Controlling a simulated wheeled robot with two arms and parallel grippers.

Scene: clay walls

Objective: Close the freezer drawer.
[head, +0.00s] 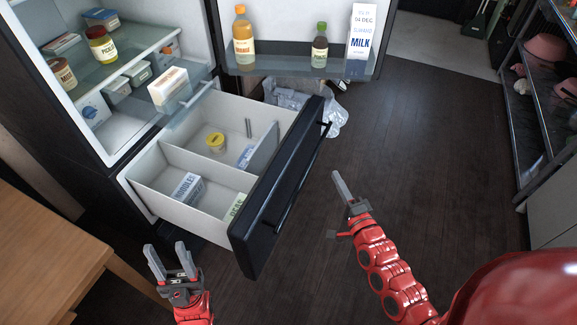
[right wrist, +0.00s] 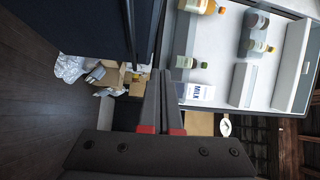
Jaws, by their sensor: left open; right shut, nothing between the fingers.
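The freezer drawer (head: 283,183) is pulled far out below the open fridge compartment. Its dark front has a long bar handle (head: 300,172) on the outer face. Inside the white drawer lie a yellow-lidded tub (head: 215,142), a noodles box (head: 187,188) and a peas box (head: 236,207). My left gripper (head: 168,262) is open and empty, in front of the drawer's near left side. My right gripper (head: 341,186) is shut and empty, to the right of the drawer front and apart from it. Its shut fingers (right wrist: 158,98) also show in the right wrist view.
The open fridge door with bottles and a milk carton (head: 361,33) stands above and behind the drawer. A wooden table (head: 50,240) is at lower left. A shelf rack (head: 535,95) stands at right. Plastic bags (head: 335,120) lie behind the drawer. Dark floor at right is clear.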

